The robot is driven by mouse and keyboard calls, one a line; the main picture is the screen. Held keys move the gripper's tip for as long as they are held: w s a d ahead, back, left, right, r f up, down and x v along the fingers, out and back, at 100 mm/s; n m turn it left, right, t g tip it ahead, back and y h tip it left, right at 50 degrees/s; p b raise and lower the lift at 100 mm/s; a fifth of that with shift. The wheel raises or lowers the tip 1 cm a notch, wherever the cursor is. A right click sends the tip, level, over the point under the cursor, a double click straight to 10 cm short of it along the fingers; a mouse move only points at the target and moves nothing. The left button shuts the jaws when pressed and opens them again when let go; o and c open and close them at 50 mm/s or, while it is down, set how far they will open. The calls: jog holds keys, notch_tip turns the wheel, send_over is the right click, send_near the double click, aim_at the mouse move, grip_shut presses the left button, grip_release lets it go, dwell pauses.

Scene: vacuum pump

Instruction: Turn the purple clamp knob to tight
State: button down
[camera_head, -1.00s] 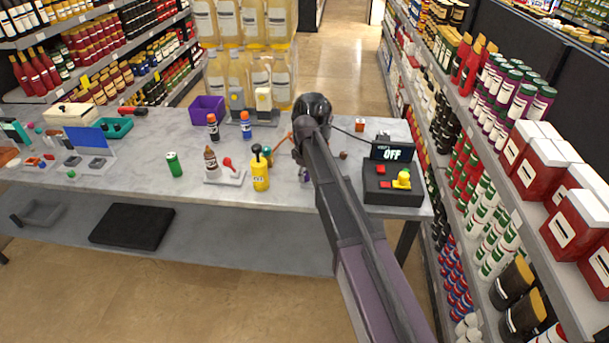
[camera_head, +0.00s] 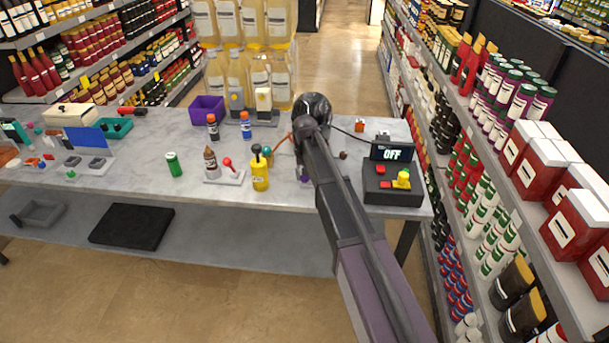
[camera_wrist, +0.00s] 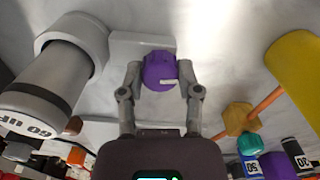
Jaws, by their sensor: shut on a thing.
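The purple clamp knob (camera_wrist: 160,71) shows in the wrist view, with a pale mark on its near side. My gripper (camera_wrist: 160,84) has one finger on each side of the knob and is shut on it. A light grey block (camera_wrist: 132,44) lies beside and behind the knob on the marble table. In the head view a small bit of purple (camera_head: 303,175) shows beside my arm. My gripper's fingers are hidden there by my own arm. I cannot read any tight or loose marking near the knob.
In the wrist view a large grey cylinder (camera_wrist: 62,72) stands close on the left, and a yellow bottle (camera_wrist: 295,70) is on the right. In the head view a black box with a yellow knob (camera_head: 392,184) and an OFF display (camera_head: 392,152) stands to the right.

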jog(key=m, duration=0.4)
jog(key=shift+s+m, duration=0.1)
jog(key=shift+m, duration=1.9)
jog(key=shift+c, duration=1.5)
grip_release()
